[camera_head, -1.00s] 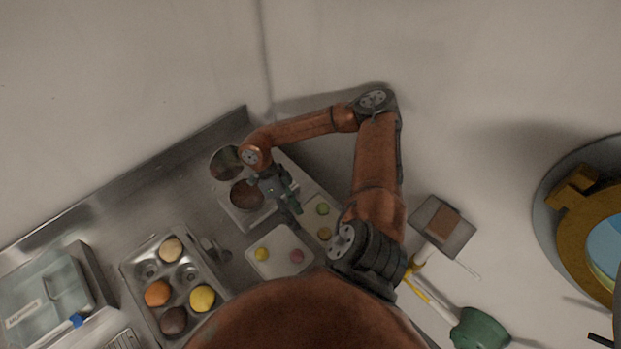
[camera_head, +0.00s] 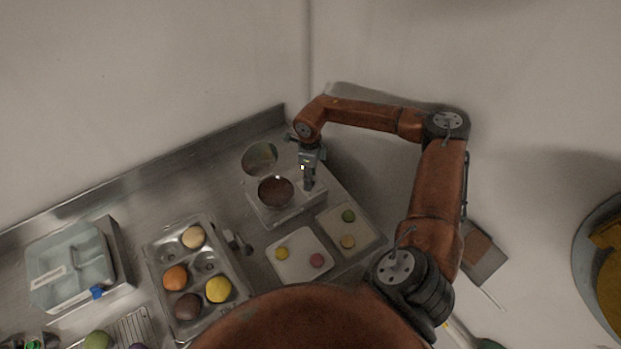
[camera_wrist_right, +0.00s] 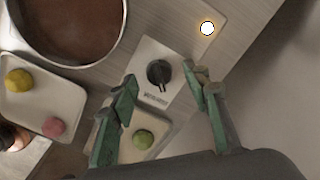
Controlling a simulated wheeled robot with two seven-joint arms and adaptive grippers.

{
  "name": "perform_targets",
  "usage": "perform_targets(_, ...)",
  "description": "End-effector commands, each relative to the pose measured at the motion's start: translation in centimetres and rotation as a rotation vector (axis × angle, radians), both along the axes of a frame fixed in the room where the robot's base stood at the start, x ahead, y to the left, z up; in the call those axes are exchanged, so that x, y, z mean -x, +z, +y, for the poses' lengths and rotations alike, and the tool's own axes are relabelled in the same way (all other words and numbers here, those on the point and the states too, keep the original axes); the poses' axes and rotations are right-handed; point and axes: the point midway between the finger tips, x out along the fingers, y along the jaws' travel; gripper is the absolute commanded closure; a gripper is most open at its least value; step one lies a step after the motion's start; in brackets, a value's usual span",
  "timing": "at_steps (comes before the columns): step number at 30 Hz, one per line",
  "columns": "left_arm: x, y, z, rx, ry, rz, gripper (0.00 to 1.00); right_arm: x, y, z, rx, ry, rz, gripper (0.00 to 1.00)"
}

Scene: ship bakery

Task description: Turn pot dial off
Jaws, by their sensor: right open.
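The pot (camera_head: 276,192) with brown contents sits on a pale warmer base (camera_head: 290,214) near the back wall; its rim shows at the top left of the wrist view (camera_wrist_right: 72,62). The black dial (camera_wrist_right: 159,73) is on a white labelled panel (camera_wrist_right: 153,98) beside the pot. My right gripper (camera_wrist_right: 160,77) is open and empty, its green fingers on either side of the dial in the picture. I cannot tell whether they touch it. In the head view my right gripper (camera_head: 308,185) points down at the pot's right and hides the dial. My left gripper is not in view.
A round lid (camera_head: 260,158) is behind the pot. Two pale trays with coloured balls (camera_head: 300,270) (camera_head: 362,238) lie in front. A metal muffin tray (camera_head: 208,262) and a light blue bin (camera_head: 70,268) stand to the left. Walls close off the back.

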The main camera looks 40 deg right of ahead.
Motion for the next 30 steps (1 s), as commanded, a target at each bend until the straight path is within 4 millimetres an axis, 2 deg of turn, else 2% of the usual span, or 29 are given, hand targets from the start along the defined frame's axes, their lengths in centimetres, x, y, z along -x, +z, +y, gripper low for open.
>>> perform_targets(4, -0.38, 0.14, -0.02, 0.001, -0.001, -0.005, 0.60, 0.03, -0.93, 0.05, 0.001, 0.001, 0.001, 0.57)
perform_targets(12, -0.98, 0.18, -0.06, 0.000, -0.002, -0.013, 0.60, 0.03, -1.08, 0.04, 0.001, 0.001, 0.001, 0.57)
perform_targets(30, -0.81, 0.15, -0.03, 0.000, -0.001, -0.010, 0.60, 0.03, -1.05, 0.03, 0.001, 0.000, 0.001, 0.98)
